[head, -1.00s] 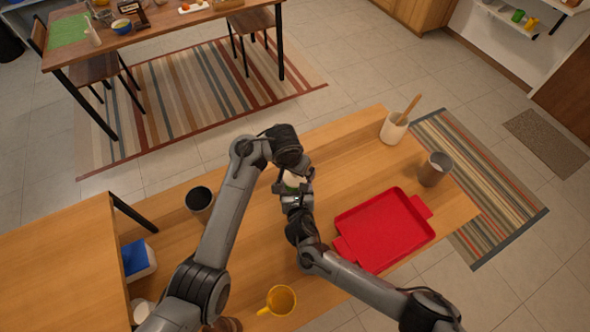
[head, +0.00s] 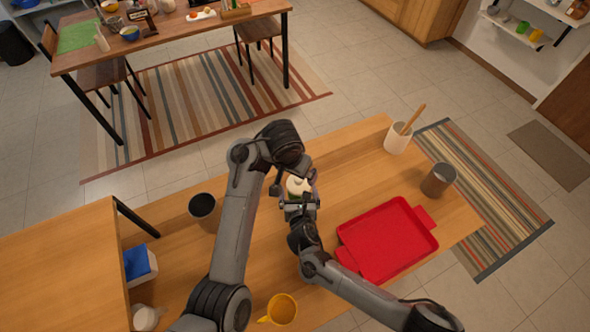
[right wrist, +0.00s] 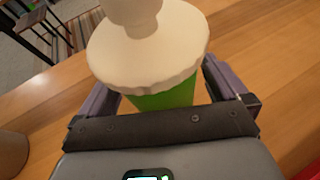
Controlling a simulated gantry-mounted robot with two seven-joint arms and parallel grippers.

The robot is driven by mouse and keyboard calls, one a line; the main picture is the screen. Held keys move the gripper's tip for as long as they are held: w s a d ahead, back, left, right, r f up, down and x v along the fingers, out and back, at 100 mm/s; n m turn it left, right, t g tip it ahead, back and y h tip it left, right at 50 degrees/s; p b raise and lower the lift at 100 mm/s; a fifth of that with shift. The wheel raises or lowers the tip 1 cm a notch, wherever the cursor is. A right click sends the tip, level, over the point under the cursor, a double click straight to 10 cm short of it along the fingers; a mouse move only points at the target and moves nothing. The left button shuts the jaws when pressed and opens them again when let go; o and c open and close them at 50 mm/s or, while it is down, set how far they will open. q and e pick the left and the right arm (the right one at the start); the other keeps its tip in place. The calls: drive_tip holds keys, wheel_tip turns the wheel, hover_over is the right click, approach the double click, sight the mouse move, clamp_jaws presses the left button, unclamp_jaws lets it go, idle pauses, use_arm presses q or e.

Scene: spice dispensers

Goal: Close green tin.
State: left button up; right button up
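The green tin (right wrist: 165,98) stands in front of my right wrist camera, with a wide cream lid (right wrist: 148,55) and a cream knob-like piece (right wrist: 138,12) above it. The lid lies over the top of the green body; the exact seam is hidden. My right gripper (right wrist: 163,90) has its fingers on both sides of the green body, close against it. In the head view the cream top (head: 298,186) shows between my arms. My left gripper (head: 294,180) is pointed down right at the cream top; its fingertips are partly hidden, and its grip is unclear.
A red tray (head: 388,240) lies to the right on the wooden table (head: 350,150). A dark cup (head: 202,205) stands left, a yellow mug (head: 281,308) at the front, a utensil crock (head: 397,139) and a grey cup (head: 438,180) at the back right.

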drive_tip(key=shift+s, duration=0.1)
use_arm(q)
drive_tip(key=shift+r, duration=0.25)
use_arm(e)
drive_tip(key=a+v, duration=0.1)
drive_tip(key=v, duration=0.9)
drive_tip(key=shift+s+d, duration=0.3)
drive_tip(key=shift+d, duration=0.2)
drive_tip(key=shift+r, duration=0.1)
